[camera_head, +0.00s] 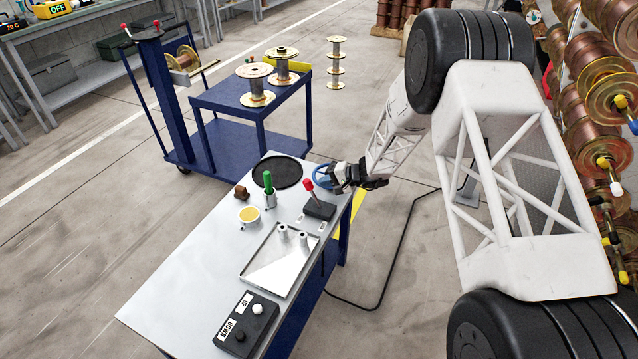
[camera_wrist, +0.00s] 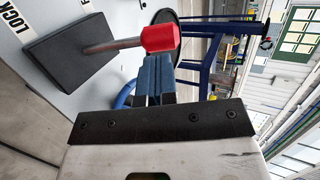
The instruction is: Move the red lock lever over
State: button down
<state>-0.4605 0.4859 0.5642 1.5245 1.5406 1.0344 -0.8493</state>
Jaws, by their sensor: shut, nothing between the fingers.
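The lock lever has a red knob (camera_head: 308,185) on a metal stem that rises at a slant from a dark block (camera_head: 319,209) on the grey table. In the head view the stem leans up and left. My gripper (camera_head: 338,180) is at the table's right edge, just right of the knob. In the wrist view the red knob (camera_wrist: 161,38) is just beyond my closed blue fingertips (camera_wrist: 155,62); I cannot tell whether they touch. The block (camera_wrist: 88,45) lies to the left, beside a "LOCK" label (camera_wrist: 15,22) and a partly hidden second label.
A blue ring (camera_head: 320,170) lies close to my gripper. A black round plate (camera_head: 283,173), a green-handled tool (camera_head: 268,186), a yellow-topped cup (camera_head: 249,215), a metal tray (camera_head: 262,280) and an UP/DOWN button box (camera_head: 246,325) share the table. A blue cart with spools (camera_head: 257,90) stands behind.

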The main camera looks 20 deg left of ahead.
jog(key=v, duration=1.1)
jog(key=shift+d, duration=0.1)
jog(key=s+d+r+h, duration=0.3)
jog(key=s+d+r, duration=0.5)
jog(key=d+r, duration=0.35)
jog(key=s+d+r+h, duration=0.3)
jog(key=s+d+r, duration=0.6)
jog(key=d+r, duration=0.3)
jog(key=s+d+r+t+h, duration=0.1)
jog(key=s+d+r+h, duration=0.1)
jog(key=s+d, duration=0.4)
jog(key=s+d+r+t+h, duration=0.2)
jog(key=s+d, duration=0.5)
jog(key=s, duration=0.6)
jog(key=s+d+r+m+t+h, duration=0.1)
jog(key=s+d+r+h, duration=0.1)
jog(key=s+d+r, duration=0.2)
jog(key=s+d, duration=0.3)
jog(key=s, duration=0.2)
jog(key=shift+s+d+r+t+h, duration=0.25)
jog(key=shift+s+r+t+h, duration=0.1)
jog(key=shift+s+t+h, duration=0.05)
